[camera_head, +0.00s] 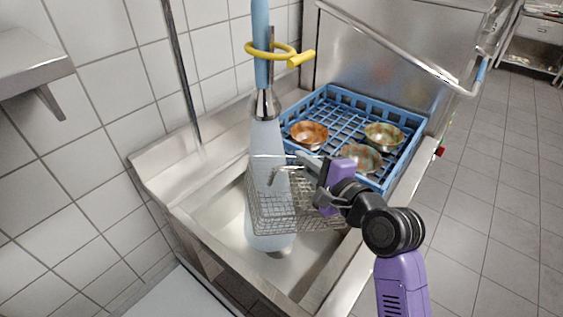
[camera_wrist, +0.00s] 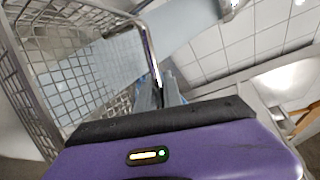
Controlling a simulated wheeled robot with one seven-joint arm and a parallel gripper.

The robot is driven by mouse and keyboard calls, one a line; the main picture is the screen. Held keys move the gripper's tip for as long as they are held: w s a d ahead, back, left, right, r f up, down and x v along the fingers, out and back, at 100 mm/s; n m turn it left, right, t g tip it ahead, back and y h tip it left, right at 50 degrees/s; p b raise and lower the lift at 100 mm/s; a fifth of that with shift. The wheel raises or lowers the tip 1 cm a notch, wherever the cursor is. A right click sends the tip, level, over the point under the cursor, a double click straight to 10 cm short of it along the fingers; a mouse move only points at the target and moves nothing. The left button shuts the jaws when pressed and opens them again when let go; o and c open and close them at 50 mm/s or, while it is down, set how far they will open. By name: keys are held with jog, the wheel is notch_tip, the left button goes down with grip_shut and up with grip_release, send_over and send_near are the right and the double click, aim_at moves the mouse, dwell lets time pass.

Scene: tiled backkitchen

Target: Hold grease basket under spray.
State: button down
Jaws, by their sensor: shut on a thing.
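The grease basket (camera_head: 262,211) is a wire mesh basket held over the sink (camera_head: 218,213). My gripper (camera_head: 303,160) is shut on its rim or handle at the right side; the exact grip point is partly hidden. In the wrist view, my fingers (camera_wrist: 160,92) meet a metal bar beside the mesh of the basket (camera_wrist: 32,75). The spray nozzle (camera_head: 265,104) hangs above on a blue hose. A pale blue cone of spray (camera_head: 267,139) comes down from it, overlaps the basket and reaches the sink bottom. The spray also shows behind the mesh in the wrist view (camera_wrist: 180,24).
A blue dish rack (camera_head: 330,95) with three soiled bowls (camera_head: 309,134) stands right behind my gripper. A metal hood with a bar handle (camera_head: 400,50) rises behind it. A yellow ring (camera_head: 270,50) circles the hose. A wall shelf (camera_head: 35,70) juts out at left.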

jog(key=s+d+b, duration=0.3)
jog(key=s+d, duration=0.3)
jog(key=d, duration=0.3)
jog(key=shift+s+d+r+y+b, duration=0.15)
jog(key=shift+s+d+y+b, duration=0.15)
jog(key=shift+s+d+b, duration=0.1)
dwell(0.7)
